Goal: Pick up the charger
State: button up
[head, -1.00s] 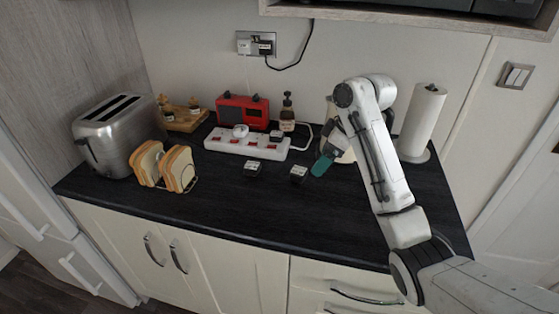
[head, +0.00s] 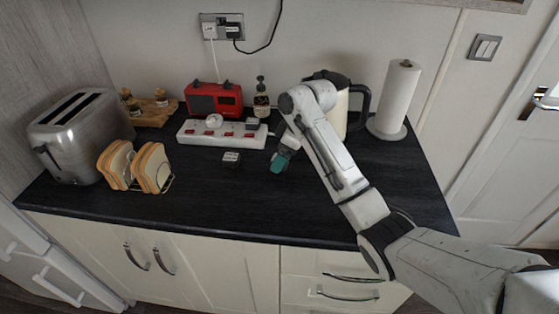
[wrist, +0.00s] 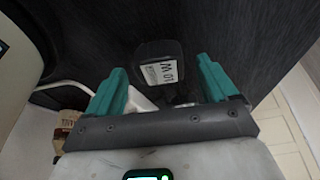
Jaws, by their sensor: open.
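A charger, a black block with a white label that seems to read 10 W, lies on the dark worktop; it shows in the wrist view (wrist: 160,70), ahead of and between my fingertips. My gripper (wrist: 161,66) is open, with teal fingers on either side and nothing clasped. In the head view my gripper (head: 280,160) is low over the worktop, in front of the power strip.
A white power strip (head: 200,137) with plugs lies behind. A red radio (head: 214,99), a bottle (head: 261,100), a kettle (head: 341,110) and a paper roll (head: 397,95) stand at the back. A toaster (head: 75,140) and bread rack (head: 168,183) are left. The front worktop is clear.

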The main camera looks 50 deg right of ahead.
jog(key=shift+x, duration=1.05)
jog(key=c, duration=1.1)
